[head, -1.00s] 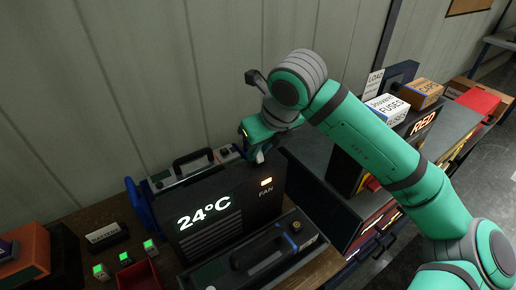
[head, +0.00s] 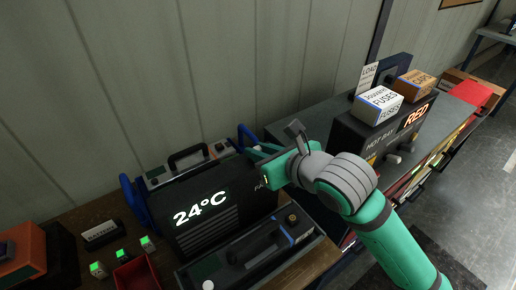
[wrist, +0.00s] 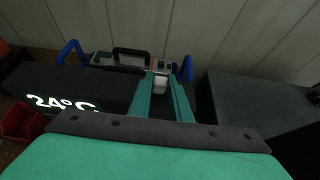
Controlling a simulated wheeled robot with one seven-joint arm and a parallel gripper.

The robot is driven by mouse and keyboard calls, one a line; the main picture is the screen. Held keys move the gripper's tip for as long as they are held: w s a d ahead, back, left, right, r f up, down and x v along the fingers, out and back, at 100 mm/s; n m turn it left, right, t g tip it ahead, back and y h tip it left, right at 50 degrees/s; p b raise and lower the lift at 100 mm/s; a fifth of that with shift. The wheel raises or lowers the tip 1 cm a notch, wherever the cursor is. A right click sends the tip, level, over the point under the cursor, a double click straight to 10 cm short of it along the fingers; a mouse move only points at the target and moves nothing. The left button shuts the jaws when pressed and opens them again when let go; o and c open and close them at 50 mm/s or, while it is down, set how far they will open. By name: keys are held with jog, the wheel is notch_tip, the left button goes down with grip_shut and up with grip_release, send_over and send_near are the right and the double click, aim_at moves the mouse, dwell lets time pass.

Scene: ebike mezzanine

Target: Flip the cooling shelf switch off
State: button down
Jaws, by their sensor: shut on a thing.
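The cooling shelf is the black box (head: 205,230) with a lit 24°C display (head: 201,207) in the head view; its display also shows in the wrist view (wrist: 62,103). The FAN label (head: 261,187) on its front is partly covered by my gripper, and the light beside it is hidden. My gripper (head: 262,149) is at the box's upper right end. In the wrist view its two teal fingers (wrist: 162,79) reach out across that end. A small pale block (wrist: 160,84) shows between the fingertips; I cannot tell if it is the switch.
A grey case with a black handle (head: 187,158) and blue side grips stands behind the box. Another dark case (head: 262,250) lies in front. Green-lit blocks and a red bin (head: 137,274) are at left. The HOT BAY unit (head: 378,142) stands to the right.

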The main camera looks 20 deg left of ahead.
jog(key=shift+d+t+y, duration=0.15)
jog(key=shift+t+y, duration=0.15)
jog(key=shift+y, duration=0.1)
dwell(0.3)
jog(key=c, duration=1.6)
grip_release()
jog(key=shift+c, duration=0.2)
jog(key=shift+s, duration=0.1)
jog(key=v, duration=1)
jog(key=shift+s+d+r, duration=0.15)
jog(key=shift+s+d, duration=0.05)
jog(key=shift+d, duration=0.1)
